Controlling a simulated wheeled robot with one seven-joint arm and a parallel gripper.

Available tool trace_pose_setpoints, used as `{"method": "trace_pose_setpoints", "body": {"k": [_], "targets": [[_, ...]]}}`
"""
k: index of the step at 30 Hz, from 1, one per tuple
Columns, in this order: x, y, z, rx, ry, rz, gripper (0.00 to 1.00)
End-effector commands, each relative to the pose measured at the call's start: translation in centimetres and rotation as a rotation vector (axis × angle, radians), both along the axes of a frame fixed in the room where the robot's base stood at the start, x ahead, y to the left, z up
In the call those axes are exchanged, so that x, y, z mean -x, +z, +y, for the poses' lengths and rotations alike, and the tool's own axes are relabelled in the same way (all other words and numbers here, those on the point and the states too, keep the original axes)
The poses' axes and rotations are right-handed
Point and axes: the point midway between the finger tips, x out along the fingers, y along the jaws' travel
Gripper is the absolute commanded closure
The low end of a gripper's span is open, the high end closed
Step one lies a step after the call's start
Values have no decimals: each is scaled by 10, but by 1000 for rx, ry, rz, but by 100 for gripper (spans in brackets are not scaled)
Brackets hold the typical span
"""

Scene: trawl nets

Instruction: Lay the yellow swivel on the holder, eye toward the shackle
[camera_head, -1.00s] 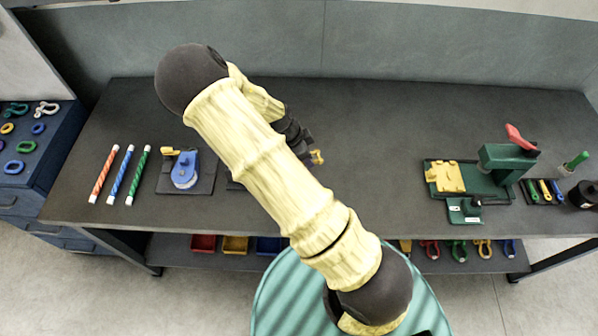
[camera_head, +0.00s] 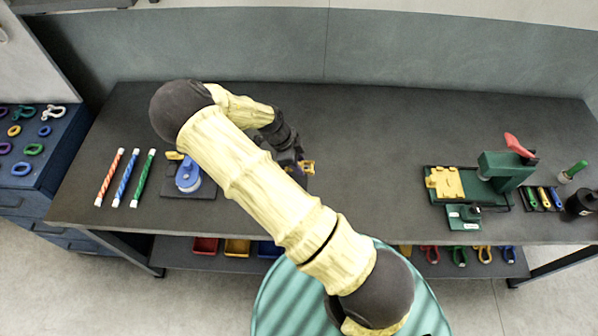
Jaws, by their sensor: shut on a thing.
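My gripper (camera_head: 299,166) is above the middle of the bench, left of centre, and is shut on a small yellow piece, the yellow swivel (camera_head: 308,167). The swivel shows at the right side of the dark jaws, too small to tell which way its eye points. I cannot make out the holder or its shackle; my arm covers part of the bench left of and below the gripper.
A blue round fixture (camera_head: 188,176) with a yellow part stands on a dark plate at left, beside striped rods (camera_head: 125,178). At right stand a green press (camera_head: 500,172) with a yellow block (camera_head: 444,182). The bench between gripper and press is clear.

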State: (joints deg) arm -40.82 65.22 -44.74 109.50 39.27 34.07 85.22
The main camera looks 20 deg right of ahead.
Motion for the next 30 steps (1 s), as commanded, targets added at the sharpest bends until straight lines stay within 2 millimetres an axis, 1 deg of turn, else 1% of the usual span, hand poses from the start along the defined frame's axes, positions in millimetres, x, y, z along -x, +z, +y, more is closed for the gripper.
{"method": "trace_pose_setpoints", "body": {"k": [4, 14, 17, 24, 30], "targets": [[0, -13, 0, 0, 0, -1, 100], [0, -16, 0, 0, 3, -1, 100], [0, -24, 0, 2, 3, 2, 100], [1, -53, 0, 1, 3, 1, 100], [0, -57, 0, 0, 2, -1, 100]]}}
